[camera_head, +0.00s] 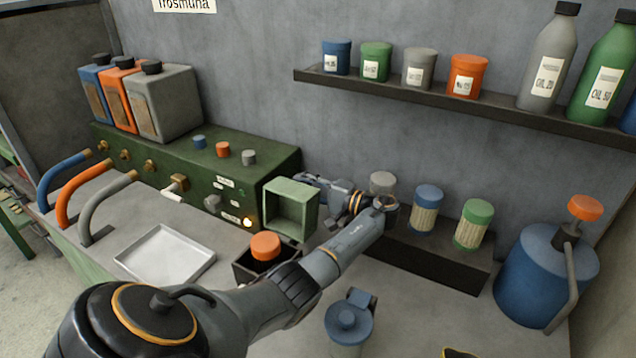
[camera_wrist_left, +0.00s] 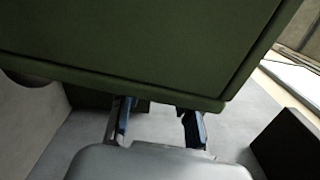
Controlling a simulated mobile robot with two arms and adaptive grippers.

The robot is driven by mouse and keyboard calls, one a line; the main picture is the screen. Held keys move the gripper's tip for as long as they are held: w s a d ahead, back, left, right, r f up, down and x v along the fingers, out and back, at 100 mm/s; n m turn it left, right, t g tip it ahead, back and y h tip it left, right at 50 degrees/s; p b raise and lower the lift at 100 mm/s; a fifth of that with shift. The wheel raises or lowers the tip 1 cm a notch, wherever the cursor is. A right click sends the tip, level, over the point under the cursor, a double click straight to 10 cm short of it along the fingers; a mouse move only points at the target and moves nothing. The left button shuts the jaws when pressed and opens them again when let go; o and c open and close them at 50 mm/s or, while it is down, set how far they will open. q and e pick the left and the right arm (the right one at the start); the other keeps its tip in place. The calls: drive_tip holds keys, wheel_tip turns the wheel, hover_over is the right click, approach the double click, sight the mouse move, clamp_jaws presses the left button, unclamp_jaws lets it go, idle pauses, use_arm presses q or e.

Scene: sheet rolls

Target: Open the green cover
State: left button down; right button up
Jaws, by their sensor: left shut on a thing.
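The green cover (camera_head: 291,208) is a light green, box-shaped piece at the right end of the dark green machine (camera_head: 185,165). Its hollow inside faces the head camera. My left gripper (camera_head: 308,182) comes from the right and is shut on the cover near its upper right edge; the fingertips are partly hidden in the head view. In the left wrist view a large green panel (camera_wrist_left: 140,45) fills the top, with the two fingers (camera_wrist_left: 157,125) at its lower edge. My right gripper is not in view.
A dark box (camera_head: 250,268) with an orange-topped item stands in front of the cover. A white tray (camera_head: 165,254) lies left of it. A dark rack (camera_head: 430,257) with several capped jars is to the right, near a blue can (camera_head: 540,275).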

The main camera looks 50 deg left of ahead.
use_arm(q)
drive_tip(key=shift+d+f, duration=0.1)
drive_tip(key=shift+d, duration=0.2)
drive_tip(key=shift+f, duration=0.15)
drive_tip(key=c, duration=1.4)
unclamp_jaws()
drive_tip(key=shift+w, duration=0.1)
drive_tip(key=o, duration=0.4)
drive_tip(key=shift+w, duration=0.1)
drive_tip(key=shift+d, duration=0.2)
drive_tip(key=shift+r, duration=0.2)
drive_tip(key=v, duration=1.2)
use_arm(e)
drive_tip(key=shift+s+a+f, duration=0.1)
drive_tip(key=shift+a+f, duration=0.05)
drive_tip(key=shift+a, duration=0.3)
